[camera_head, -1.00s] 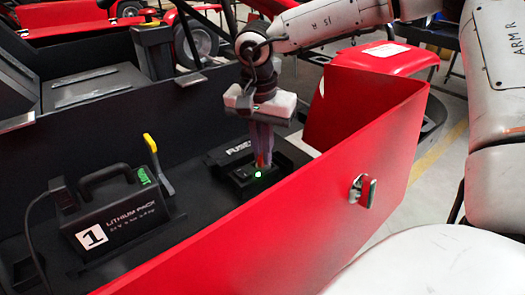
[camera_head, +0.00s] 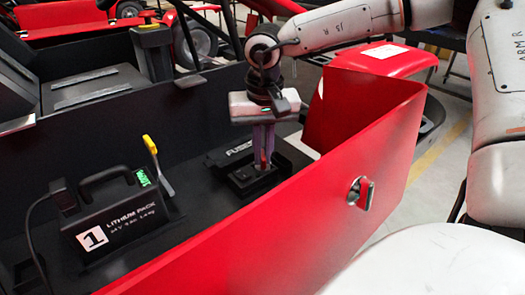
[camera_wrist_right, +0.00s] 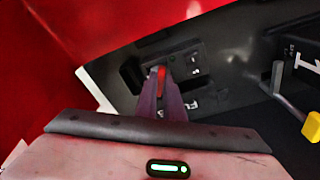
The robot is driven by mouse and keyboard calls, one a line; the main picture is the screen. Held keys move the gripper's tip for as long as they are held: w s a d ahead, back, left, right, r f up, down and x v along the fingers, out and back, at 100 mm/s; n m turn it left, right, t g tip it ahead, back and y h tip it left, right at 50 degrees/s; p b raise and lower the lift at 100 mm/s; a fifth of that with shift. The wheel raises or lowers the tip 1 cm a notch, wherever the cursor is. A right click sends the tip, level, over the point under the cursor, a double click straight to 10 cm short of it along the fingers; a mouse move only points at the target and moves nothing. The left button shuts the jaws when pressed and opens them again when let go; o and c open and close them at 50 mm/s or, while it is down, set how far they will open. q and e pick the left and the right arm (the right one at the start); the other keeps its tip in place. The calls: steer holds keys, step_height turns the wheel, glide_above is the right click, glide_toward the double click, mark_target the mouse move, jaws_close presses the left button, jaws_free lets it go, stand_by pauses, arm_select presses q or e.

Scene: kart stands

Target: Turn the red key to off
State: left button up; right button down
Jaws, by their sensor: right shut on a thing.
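The red key (camera_wrist_right: 161,73) shows as a narrow red strip between the fingertips of my right gripper in the right wrist view. My right gripper (camera_head: 263,165) points down and is shut on the key; its fingers also show in the right wrist view (camera_wrist_right: 161,100). The key sits at a black switch box (camera_head: 240,187) on the kart's floor, beside the red side panel. The fingers hide most of the key, so its exact angle is hard to read. No lit green lamp shows on the switch box. My left gripper is not in view.
The red side panel (camera_head: 290,228) stands close to my right gripper and carries a metal latch (camera_head: 361,193). A black lithium pack (camera_head: 115,215) with a cable and a yellow-tipped lever (camera_head: 155,160) stand to the left. Behind the gripper is the dark kart wall.

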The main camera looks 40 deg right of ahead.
steer(key=n, duration=0.3)
steer(key=shift+r+n+p, duration=0.1)
steer(key=shift+n+p, duration=0.2)
steer(key=shift+p, duration=0.1)
steer(key=shift+n+y, duration=0.3)
steer(key=shift+n, duration=0.9)
steer(key=c, duration=1.8)
jaws_free()
step_height(320, 180, up, 10)
steer(key=s, duration=0.1)
steer(key=shift+s, duration=0.15)
